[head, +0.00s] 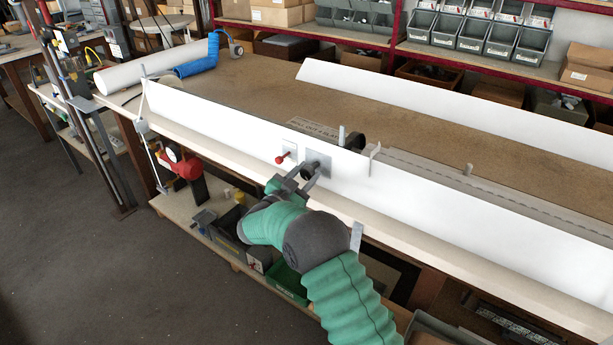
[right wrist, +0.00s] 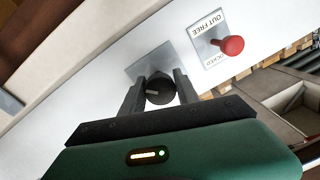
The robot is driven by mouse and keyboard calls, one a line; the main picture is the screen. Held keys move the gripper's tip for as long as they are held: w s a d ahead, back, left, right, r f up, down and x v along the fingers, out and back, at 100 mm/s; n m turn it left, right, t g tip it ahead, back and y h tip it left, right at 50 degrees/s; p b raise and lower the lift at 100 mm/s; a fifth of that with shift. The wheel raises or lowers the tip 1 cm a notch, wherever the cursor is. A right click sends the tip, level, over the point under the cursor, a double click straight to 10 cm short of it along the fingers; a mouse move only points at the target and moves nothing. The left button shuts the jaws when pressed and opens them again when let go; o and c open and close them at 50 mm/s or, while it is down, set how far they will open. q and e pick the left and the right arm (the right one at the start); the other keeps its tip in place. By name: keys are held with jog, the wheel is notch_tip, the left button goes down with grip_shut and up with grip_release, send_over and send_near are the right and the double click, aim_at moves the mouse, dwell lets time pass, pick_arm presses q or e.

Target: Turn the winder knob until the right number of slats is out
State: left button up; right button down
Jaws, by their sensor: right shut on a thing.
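The winder knob (head: 309,171) is a dark round knob on a grey square plate on the long white front panel (head: 225,122). It also shows in the right wrist view (right wrist: 159,89), with a light pointer mark on its face. My right gripper (head: 302,180) is shut on the knob, one finger on each side. A red-knobbed lever (right wrist: 230,45) sits beside it on a white plate lettered "OUT FREE" and "LOCKED". A grey slatted strip (head: 470,182) lies behind the panel at right; I cannot count its slats. My left gripper is not in view.
The brown bench top (head: 270,85) is largely clear. A white roll (head: 140,72) and a blue ribbed sleeve (head: 197,66) lie at its far left end. Upright pegs (head: 341,136) rise near the panel. Shelves with grey bins (head: 455,32) stand behind. A green crate (head: 290,284) is below.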

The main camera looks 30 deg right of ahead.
jog(key=c, duration=0.9)
grip_release()
jog(key=v, duration=1.7)
jog(key=shift+f+p, duration=0.15)
jog(key=shift+p, duration=0.2)
